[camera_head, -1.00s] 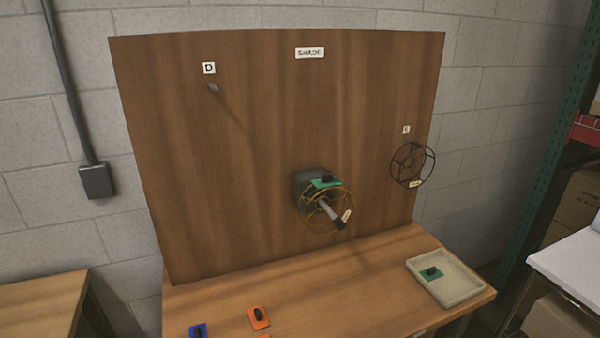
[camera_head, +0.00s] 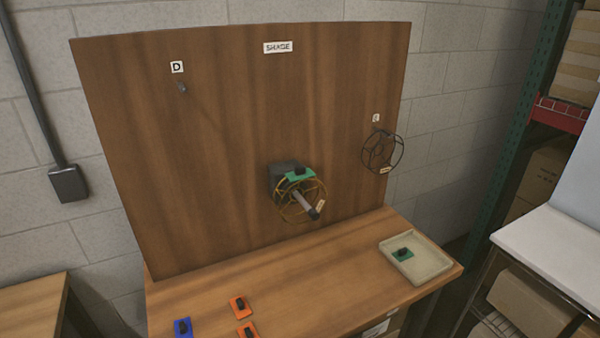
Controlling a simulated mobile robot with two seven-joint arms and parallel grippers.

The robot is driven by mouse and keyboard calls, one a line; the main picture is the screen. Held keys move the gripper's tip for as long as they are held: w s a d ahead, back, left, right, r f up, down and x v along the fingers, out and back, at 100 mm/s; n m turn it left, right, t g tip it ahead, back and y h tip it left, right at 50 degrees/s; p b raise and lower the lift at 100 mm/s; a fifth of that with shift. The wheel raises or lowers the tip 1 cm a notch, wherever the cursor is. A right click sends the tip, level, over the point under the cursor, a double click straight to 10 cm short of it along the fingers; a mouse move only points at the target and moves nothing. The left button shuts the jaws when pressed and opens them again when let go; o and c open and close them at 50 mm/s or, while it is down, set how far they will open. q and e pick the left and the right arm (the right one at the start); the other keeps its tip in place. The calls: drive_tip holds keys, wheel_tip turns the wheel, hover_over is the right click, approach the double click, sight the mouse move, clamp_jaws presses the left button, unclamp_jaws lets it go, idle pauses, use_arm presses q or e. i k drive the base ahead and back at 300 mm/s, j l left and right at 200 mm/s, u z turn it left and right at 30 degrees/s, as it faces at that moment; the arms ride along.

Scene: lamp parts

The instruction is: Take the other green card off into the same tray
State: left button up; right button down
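One green card (camera_head: 300,175) with a black knob sits at the top of the yellow wire ring (camera_head: 281,204), by the dark grey block (camera_head: 283,172) on the wooden board. A pale rod with a dark tip sticks out through the ring's middle. The other green card (camera_head: 402,254), also with a black knob, lies in the beige tray (camera_head: 436,270) at the right end of the bench. Neither of my grippers is in view.
Orange cards (camera_head: 239,306) and a blue card (camera_head: 183,327) with black knobs lie at the bench's front left. A black wire ring (camera_head: 382,152) hangs at the board's right. The bench's middle is clear. A shelf rack and white table (camera_head: 555,255) stand at the right.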

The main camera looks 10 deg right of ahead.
sight(301, 172)
drive_tip(key=i+l+u, duration=0.2)
drive_tip(key=u, duration=0.2)
drive_tip(key=i+l+u, duration=0.1)
drive_tip(key=l+u, duration=1)
drive_tip(key=l, duration=0.2)
drive_tip(key=i, duration=0.05)
